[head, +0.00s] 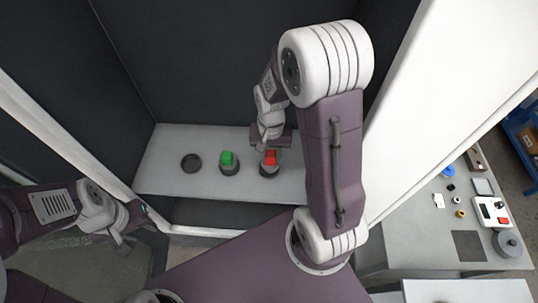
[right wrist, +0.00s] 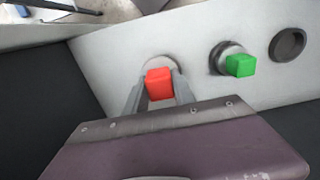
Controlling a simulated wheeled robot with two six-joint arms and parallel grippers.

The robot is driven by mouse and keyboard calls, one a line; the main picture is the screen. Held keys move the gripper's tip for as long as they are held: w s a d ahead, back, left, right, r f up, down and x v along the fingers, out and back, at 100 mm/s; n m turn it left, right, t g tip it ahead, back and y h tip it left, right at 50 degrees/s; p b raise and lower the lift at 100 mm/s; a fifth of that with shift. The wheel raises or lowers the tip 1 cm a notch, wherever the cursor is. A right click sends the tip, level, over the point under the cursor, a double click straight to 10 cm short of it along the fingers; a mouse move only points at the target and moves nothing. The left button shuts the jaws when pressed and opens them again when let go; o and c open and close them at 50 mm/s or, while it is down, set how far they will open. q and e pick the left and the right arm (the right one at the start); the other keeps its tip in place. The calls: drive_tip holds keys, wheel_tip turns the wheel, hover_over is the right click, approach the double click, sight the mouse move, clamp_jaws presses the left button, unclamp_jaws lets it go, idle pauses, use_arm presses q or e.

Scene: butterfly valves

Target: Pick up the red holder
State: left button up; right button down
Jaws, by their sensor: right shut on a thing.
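The red holder (head: 270,157) stands at the right of a row on the light shelf. Its red block top also shows in the right wrist view (right wrist: 159,84). My right gripper (right wrist: 158,94) is shut on the red holder, with one finger on each side of it. The holder appears upright and at the shelf; I cannot tell if it is lifted. My left gripper (head: 135,222) is away to the lower left, outside the shelf. Its fingers are too small to judge.
A green holder (head: 227,159) stands to the left of the red one, also in the right wrist view (right wrist: 240,65). A dark empty round socket (head: 191,163) lies further left. Dark walls enclose the shelf (head: 160,143). A grey table (head: 425,240) with small parts stands at right.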

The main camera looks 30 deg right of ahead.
drive_tip(key=s+a+r+b, duration=0.1)
drive_tip(key=s+a+r, duration=0.1)
drive_tip(key=s+r, duration=0.3)
drive_tip(key=s, duration=0.4)
drive_tip(key=shift+a+r, duration=0.25)
drive_tip(key=shift+r, duration=0.05)
